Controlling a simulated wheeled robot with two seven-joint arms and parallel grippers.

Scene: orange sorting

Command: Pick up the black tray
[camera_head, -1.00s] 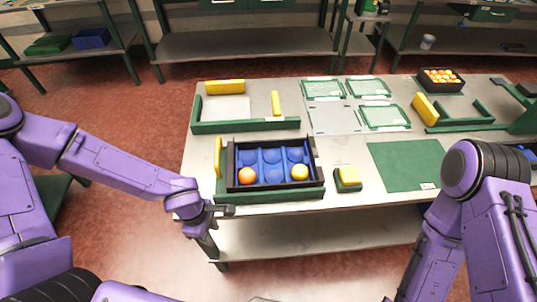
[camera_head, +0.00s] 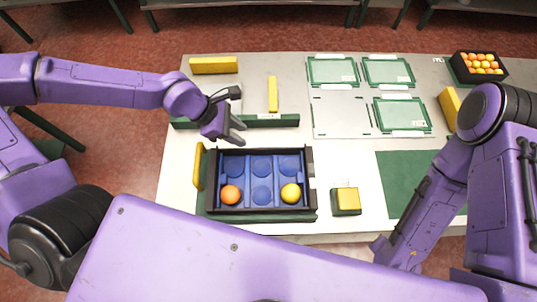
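A black tray (camera_head: 311,183) with a blue insert of round hollows stands near the table's front edge. An orange ball (camera_head: 230,194) lies in its front left hollow and a yellow-orange ball (camera_head: 291,193) in its front right one; the other hollows look empty. My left gripper (camera_head: 239,131) is above the table just behind the tray's back left part. Its two fingers look apart, with nothing between them. It does not touch the tray. My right arm (camera_head: 432,200) hangs at the right, but its gripper is out of sight.
Green rails (camera_head: 283,121) and a yellow block (camera_head: 199,167) border the tray area. A green block with a yellow top (camera_head: 346,201) sits right of the tray. A black box of oranges (camera_head: 462,71) stands back right. Green frames (camera_head: 332,71) lie on the table (camera_head: 355,158).

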